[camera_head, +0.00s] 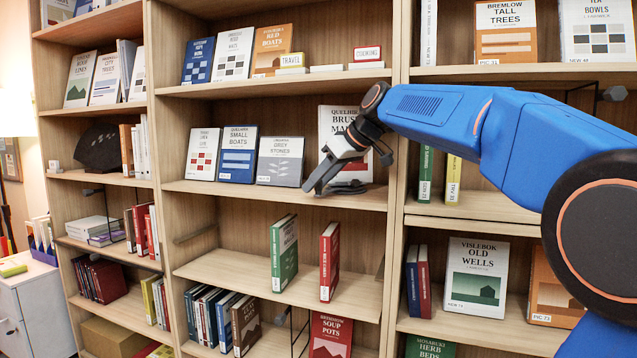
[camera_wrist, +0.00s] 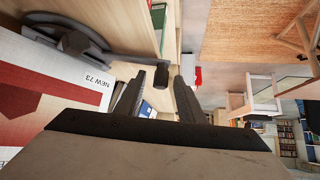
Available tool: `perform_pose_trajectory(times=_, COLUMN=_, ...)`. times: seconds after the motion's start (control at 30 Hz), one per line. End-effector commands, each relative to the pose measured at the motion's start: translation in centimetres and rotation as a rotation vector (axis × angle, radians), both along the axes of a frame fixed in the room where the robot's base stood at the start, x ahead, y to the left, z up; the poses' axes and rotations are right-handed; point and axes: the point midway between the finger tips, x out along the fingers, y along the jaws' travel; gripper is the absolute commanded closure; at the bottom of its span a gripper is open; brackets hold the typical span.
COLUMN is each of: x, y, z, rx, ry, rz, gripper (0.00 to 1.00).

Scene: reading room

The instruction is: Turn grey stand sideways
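The grey stand (camera_head: 350,187) sits on the middle shelf at its right end, in front of a white book (camera_head: 345,115) and partly hidden by my gripper. In the wrist view the dark grey stand (camera_wrist: 48,30) shows at upper left, with a curved piece and a bar reaching right to a small dark block (camera_wrist: 160,75). My gripper (camera_head: 314,190) is at the stand's left side, over the shelf's front edge. In the wrist view the fingers of my gripper (camera_wrist: 158,90) are apart, with the block seen between or just beyond their tips. I cannot tell whether they touch it.
A grey book (camera_head: 280,160) stands left of my gripper. The shelf below holds a green book (camera_head: 284,252) and a red book (camera_head: 329,262), with bare board between them. An upright divider (camera_head: 398,150) is close on the right. In the wrist view the white book (camera_wrist: 45,100) is near at left.

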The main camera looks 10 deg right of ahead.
Motion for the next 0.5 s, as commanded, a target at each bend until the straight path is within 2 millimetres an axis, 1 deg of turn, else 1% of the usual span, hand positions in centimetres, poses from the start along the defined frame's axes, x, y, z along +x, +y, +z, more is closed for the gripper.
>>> perform_pose_trajectory(times=0.17, x=0.1, y=0.0, z=1.4, rx=0.000, ry=-0.003, rz=0.001, gripper=0.65)
perform_pose_trajectory(times=0.5, x=0.1, y=0.0, z=7.2, rx=0.000, ry=-0.002, rz=0.000, gripper=0.65)
